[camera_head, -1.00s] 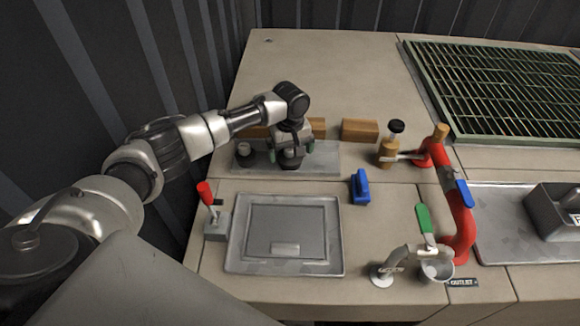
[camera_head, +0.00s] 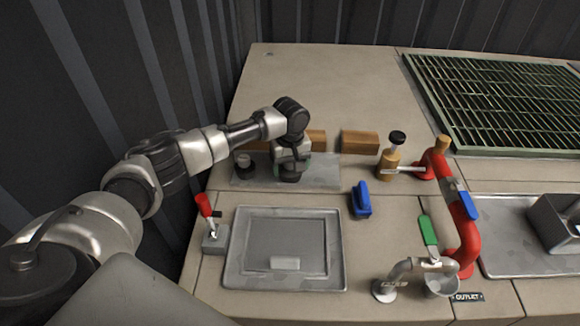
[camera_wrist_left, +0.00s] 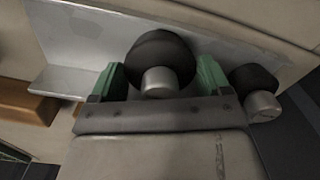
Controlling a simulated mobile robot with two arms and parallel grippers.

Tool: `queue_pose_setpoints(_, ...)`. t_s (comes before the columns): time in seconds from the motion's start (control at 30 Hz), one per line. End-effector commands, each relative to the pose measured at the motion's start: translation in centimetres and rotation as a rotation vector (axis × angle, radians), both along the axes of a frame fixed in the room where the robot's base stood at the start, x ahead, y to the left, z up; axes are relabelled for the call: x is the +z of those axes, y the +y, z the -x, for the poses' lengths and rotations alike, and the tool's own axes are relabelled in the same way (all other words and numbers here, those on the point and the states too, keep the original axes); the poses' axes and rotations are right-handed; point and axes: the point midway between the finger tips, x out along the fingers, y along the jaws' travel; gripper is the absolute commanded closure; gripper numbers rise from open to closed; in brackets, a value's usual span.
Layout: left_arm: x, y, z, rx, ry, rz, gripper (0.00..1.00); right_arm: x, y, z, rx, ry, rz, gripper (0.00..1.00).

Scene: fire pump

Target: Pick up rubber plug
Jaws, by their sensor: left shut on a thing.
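My left gripper (camera_head: 291,163) has green fingertips and is over the grey metal plate at the back left of the counter. It is shut on a black rubber plug (camera_head: 290,175) with a silver knob. In the left wrist view the plug (camera_wrist_left: 172,52) sits between the two fingers of the gripper (camera_wrist_left: 160,80). Whether the plug touches the plate is hard to tell. A second, similar plug (camera_head: 243,161) stands to the left on the plate; it also shows in the left wrist view (camera_wrist_left: 258,88), just outside one finger. My right gripper is not in view.
The grey metal plate (camera_head: 325,175) has wooden blocks (camera_head: 360,141) behind it. A blue-handled item (camera_head: 361,198) and a bottle-like item (camera_head: 391,160) stand to the right. In front are a shallow tray (camera_head: 335,250), a red-handled lever (camera_head: 208,215) and red piping (camera_head: 465,225).

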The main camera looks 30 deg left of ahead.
Motion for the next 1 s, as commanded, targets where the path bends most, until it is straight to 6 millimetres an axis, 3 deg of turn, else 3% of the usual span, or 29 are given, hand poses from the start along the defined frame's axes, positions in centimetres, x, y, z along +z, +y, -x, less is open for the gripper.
queue_pose_setpoints(0.17, 1.3, 0.0, -0.1, 0.000, -0.003, 0.001, 0.51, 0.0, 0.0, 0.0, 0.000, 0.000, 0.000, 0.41)
queue_pose_setpoints(0.37, 4.4, -0.2, -0.3, 0.000, -0.006, 0.003, 0.51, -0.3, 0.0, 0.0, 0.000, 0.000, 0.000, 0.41)
queue_pose_setpoints(0.7, 8.6, -5.0, -6.2, 0.001, -0.004, 0.003, 0.51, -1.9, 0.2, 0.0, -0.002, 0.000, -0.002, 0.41)
queue_pose_setpoints(1.0, 10.6, -6.8, -8.8, 0.001, -0.002, 0.002, 0.51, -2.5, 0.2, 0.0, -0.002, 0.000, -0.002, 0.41)
